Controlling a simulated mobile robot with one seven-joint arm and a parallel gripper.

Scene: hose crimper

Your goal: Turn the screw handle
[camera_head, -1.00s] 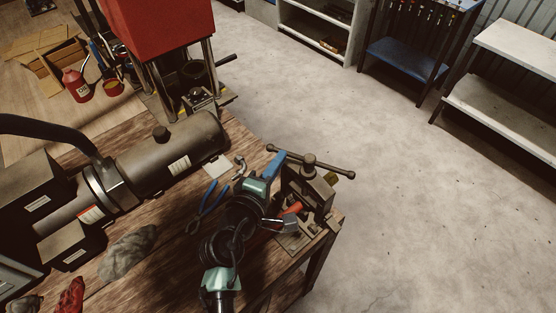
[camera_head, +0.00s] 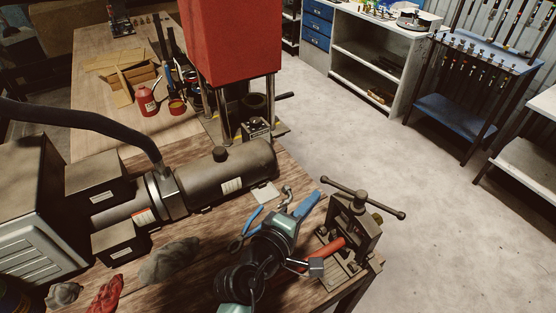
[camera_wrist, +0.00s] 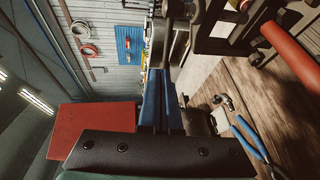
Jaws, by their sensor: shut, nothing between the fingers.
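The screw handle (camera_head: 362,198) is a dark T-bar with round ends on top of the dark metal crimper (camera_head: 362,236) at the table's right corner. Its bar slants down to the right. My gripper (camera_head: 314,196) has blue fingers pressed together, with nothing between them. In the head view its tips lie just left of and below the bar's left end; I cannot tell whether they touch. In the wrist view the closed fingers (camera_wrist: 161,75) point up, with dark metal parts of the crimper beyond them and to the right.
A red-orange tube (camera_head: 333,246) lies at the crimper. Blue pliers (camera_head: 248,222) and a small metal fitting (camera_head: 286,194) lie left of my gripper. A large dark cylinder machine (camera_head: 225,175) and a red press (camera_head: 232,40) stand behind. Open floor lies to the right.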

